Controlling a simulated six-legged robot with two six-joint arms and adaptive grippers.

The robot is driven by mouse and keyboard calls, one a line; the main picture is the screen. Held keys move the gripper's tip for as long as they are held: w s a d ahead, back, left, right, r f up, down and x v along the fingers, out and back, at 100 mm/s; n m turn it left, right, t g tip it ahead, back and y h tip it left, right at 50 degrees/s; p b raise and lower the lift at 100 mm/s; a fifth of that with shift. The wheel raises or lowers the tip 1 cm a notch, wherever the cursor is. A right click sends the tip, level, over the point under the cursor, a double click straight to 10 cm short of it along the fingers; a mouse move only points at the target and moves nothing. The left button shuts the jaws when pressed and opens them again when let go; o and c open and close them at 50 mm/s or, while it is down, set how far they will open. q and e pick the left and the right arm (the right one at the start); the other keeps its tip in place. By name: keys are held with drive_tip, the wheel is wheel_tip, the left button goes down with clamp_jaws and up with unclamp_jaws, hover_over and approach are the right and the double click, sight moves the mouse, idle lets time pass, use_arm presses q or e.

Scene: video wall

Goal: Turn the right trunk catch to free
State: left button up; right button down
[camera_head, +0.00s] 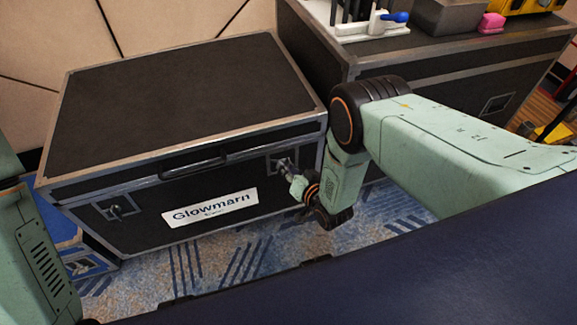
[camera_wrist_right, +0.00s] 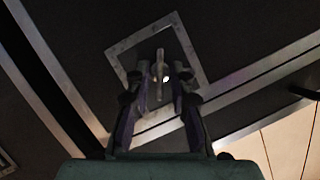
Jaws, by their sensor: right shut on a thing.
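A black trunk (camera_head: 185,95) with metal edges and a closed lid stands on the carpet in the head view. Its right catch (camera_wrist_right: 159,66) sits in a square metal plate (camera_wrist_right: 186,52) on the front face. My right gripper (camera_head: 287,171) reaches this catch from the right and partly hides it. In the right wrist view my right gripper (camera_wrist_right: 158,92) has its fingers on both sides of the catch, shut on it. The trunk's left catch (camera_head: 117,211) is untouched. My left arm shows at the left edge, but its gripper is out of view.
A white "Glowmarn" label (camera_head: 209,207) and a handle (camera_head: 193,163) are on the trunk's front. A second dark case (camera_head: 440,65) stands close on the right, with a pink item (camera_head: 491,23) on top. Patterned carpet (camera_head: 240,258) lies in front.

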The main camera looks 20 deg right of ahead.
drive_tip(key=shift+w+a+r+n+h, duration=0.1)
drive_tip(key=shift+n+h, duration=0.6)
drive_tip(key=shift+n, duration=0.25)
drive_tip(key=shift+w+a+r+n+h, duration=0.1)
drive_tip(key=shift+n+h, duration=0.6)
drive_tip(key=shift+n, duration=0.25)
drive_tip(key=c, duration=1.5)
unclamp_jaws()
drive_tip(key=shift+f, duration=0.1)
drive_tip(key=shift+s, duration=0.15)
drive_tip(key=v, duration=1.1)
drive_tip(key=shift+s, duration=0.35)
